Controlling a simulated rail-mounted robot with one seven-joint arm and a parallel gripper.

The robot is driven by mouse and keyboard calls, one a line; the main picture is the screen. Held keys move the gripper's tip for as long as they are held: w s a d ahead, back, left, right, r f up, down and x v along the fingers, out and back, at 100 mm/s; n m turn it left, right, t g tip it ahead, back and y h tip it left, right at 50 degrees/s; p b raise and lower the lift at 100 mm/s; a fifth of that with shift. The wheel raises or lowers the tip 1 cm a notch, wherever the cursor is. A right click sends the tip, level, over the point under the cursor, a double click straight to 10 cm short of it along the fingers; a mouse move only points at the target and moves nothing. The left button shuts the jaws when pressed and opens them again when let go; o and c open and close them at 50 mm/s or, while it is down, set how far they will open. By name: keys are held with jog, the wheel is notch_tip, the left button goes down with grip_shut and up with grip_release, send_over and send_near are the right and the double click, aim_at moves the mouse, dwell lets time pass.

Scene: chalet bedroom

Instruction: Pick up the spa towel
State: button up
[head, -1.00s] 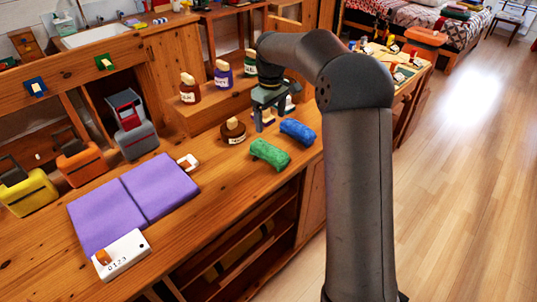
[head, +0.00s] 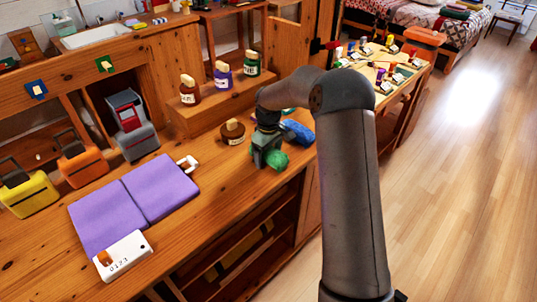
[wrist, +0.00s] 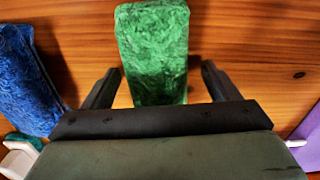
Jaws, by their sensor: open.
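A rolled green towel (head: 279,161) lies on the wooden counter, and in the wrist view it is the green textured roll (wrist: 155,50) at the top centre. A similar blue roll (head: 299,132) lies just beyond it and shows at the left edge of the wrist view (wrist: 24,85). My gripper (head: 266,160) is low over the green roll and hides part of it in the head view. In the wrist view, my gripper's (wrist: 160,70) fingers stand apart on either side of the green roll, with gaps showing. Which roll is called the spa towel is not marked.
A brown round-lidded jar (head: 232,132) stands close left of my gripper. Labelled bottles (head: 222,75) stand on a raised wooden step (head: 205,112) behind. A purple folded pad (head: 135,205) lies left. The counter's front edge (head: 240,198) is near.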

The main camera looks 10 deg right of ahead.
jog(key=shift+f, duration=0.1)
jog(key=shift+c, duration=0.3)
jog(key=c, duration=1.1)
jog(key=shift+o, duration=0.2)
